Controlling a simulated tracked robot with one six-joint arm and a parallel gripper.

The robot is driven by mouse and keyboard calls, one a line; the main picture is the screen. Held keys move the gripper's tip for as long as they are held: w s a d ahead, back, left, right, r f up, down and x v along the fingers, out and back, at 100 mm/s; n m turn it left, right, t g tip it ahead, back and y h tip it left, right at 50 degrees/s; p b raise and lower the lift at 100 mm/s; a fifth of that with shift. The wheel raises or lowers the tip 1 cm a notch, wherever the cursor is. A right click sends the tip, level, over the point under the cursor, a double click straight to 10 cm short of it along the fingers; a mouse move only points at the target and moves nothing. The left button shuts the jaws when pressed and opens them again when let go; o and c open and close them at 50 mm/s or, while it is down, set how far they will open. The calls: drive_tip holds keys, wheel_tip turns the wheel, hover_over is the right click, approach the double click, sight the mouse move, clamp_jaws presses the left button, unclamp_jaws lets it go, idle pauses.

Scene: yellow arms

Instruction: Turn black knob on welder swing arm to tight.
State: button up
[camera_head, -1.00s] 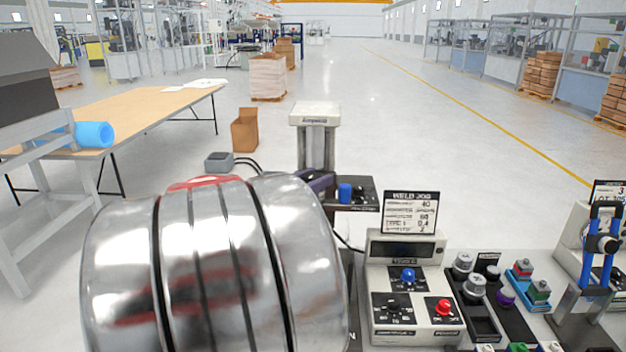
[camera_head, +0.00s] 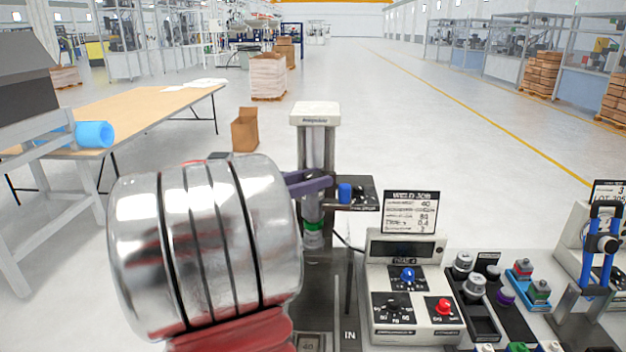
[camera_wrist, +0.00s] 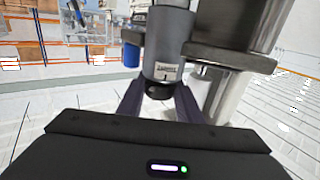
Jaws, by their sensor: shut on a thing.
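The welder (camera_head: 316,150) stands in the middle of the head view, a pale-capped column on a grey post. Its swing arm (camera_head: 362,192) reaches right and carries a blue cylinder. My gripper's purple fingers (camera_head: 308,186) reach the post side of the swing arm. In the wrist view my gripper (camera_wrist: 159,98) has its dark fingers on both sides of the small black knob (camera_wrist: 158,90), below a grey labelled cylinder (camera_wrist: 166,45). It is shut on the knob. The finger contact is partly in shadow, and the knob is hidden in the head view. No tightness mark can be read.
A weld control box (camera_head: 414,290) with blue and red knobs stands right of the post, under a weld job sign (camera_head: 411,212). Trays of small parts (camera_head: 480,300) lie further right. A wooden table (camera_head: 140,115) is at the left.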

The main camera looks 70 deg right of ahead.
drive_tip(key=m+g+y, duration=0.4)
drive_tip(key=y, duration=0.2)
drive_tip(key=shift+w+m, duration=0.1)
drive_tip(key=shift+m, duration=0.3)
drive_tip(key=shift+g+y, duration=0.3)
drive_tip(key=shift+y, duration=0.1)
drive_tip(key=o, duration=1)
drive_tip(key=shift+o, duration=0.2)
drive_tip(key=v, duration=1.2)
